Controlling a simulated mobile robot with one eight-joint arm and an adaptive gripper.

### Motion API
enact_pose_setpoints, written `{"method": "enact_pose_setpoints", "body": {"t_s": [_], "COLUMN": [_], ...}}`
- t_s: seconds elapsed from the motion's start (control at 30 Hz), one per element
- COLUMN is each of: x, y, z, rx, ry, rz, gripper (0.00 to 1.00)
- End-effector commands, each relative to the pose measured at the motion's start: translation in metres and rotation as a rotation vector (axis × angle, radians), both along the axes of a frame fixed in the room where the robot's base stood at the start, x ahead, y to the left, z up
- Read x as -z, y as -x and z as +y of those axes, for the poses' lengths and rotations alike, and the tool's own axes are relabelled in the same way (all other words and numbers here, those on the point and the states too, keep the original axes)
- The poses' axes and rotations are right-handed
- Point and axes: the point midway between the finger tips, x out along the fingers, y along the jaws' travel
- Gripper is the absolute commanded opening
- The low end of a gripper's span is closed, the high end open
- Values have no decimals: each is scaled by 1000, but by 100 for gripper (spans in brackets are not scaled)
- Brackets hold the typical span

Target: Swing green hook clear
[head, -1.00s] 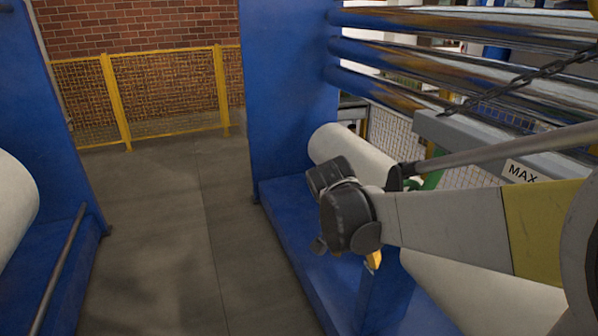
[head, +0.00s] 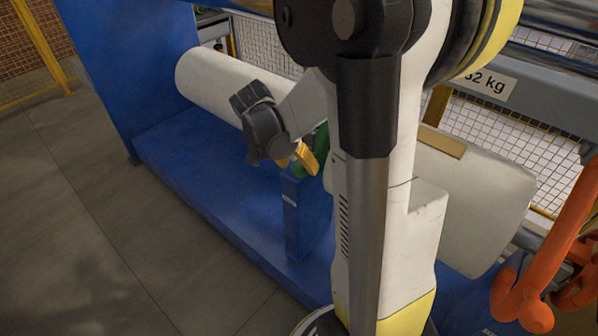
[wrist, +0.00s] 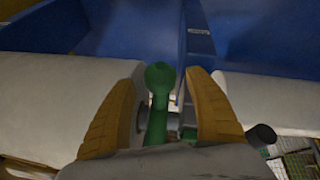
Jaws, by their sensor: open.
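The green hook (wrist: 158,95) stands between the two fingers of my gripper (wrist: 163,75) in the wrist view, with its rounded knob near the fingertips. The fingers are open, one on each side of it, with a gap showing at the upper part. I cannot tell whether they touch it lower down. In the head view, my gripper (head: 298,160) is low beside a blue post. Only bits of the green hook (head: 321,145) show there, behind and beside the yellow fingers. My arm hides the rest.
White film rolls (head: 225,88) lie on both sides of the gripper, close to it. A blue post (head: 306,220) rises from the blue base (head: 205,170). An orange hooked part (head: 560,250) stands at the right. Open floor (head: 90,220) lies at the left.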

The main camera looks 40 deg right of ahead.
Motion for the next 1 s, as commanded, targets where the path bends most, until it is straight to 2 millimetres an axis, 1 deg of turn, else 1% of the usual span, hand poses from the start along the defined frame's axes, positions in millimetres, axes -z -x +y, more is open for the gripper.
{"method": "enact_pose_setpoints", "body": {"t_s": [0.03,0.13,0.23,0.47,0.5,0.57,0.6,0.7,0.87,1.0], "x": [9,16,19,19,18,18,18,18,16,7], "y": [1,1,1,2,1,1,1,1,2,2], "z": [-3,-7,-9,-9,-9,-9,-9,-9,-7,2], "rx": [1,1,1,0,0,0,0,0,-1,-1], "ry": [0,0,0,0,0,0,0,0,-6,-42], "rz": [0,0,0,0,0,0,0,0,0,2], "gripper": [63,63,63,63,58,40,28,0,0,0]}}
